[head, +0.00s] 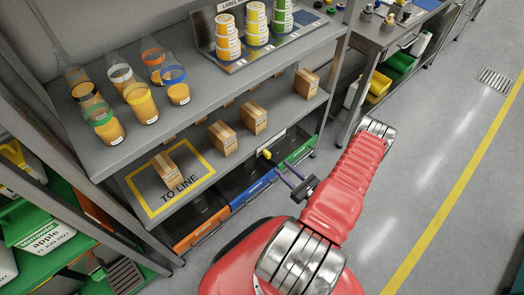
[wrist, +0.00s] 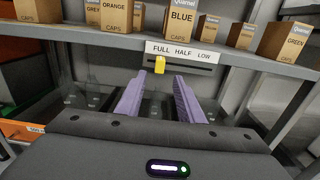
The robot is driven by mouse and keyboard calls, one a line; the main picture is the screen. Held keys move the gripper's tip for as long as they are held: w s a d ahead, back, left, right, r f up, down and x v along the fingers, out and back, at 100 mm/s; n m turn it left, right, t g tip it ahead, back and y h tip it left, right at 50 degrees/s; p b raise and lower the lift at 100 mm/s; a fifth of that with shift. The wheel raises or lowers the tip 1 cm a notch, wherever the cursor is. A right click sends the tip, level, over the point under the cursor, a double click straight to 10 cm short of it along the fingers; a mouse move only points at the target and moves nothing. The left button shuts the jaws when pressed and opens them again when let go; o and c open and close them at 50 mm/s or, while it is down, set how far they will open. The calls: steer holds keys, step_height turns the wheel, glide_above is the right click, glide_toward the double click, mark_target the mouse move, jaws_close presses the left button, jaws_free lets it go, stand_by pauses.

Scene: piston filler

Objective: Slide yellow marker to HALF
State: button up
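The yellow marker (wrist: 159,65) is a small block on a dark slot strip on the shelf edge. It sits under the word FULL, left of HALF, on the white label (wrist: 182,51) reading FULL HALF LOW. In the head view the marker (head: 266,154) shows at the front of the lower shelf. My gripper (wrist: 158,85) has two purple fingers, spread apart with nothing between them. The marker appears beyond the fingertips, between them in the picture and nearer the left one. In the head view my gripper (head: 290,178) points toward the shelf, apart from the marker.
Cardboard boxes, including one marked BLUE (wrist: 182,20), stand on the shelf just above the label. Orange, blue (head: 253,188) and green drawers lie below the shelf in the head view. Cups and stacked tins (head: 228,35) are on the upper shelf. The floor at right is clear.

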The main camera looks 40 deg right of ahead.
mark_target(267, 154)
steer(key=shift+w, duration=0.1)
steer(key=w, duration=1.3)
steer(key=shift+w+a, duration=0.2)
steer(key=shift+w, duration=0.1)
steer(key=shift+c, duration=0.2)
jaws_close()
stand_by(0.4)
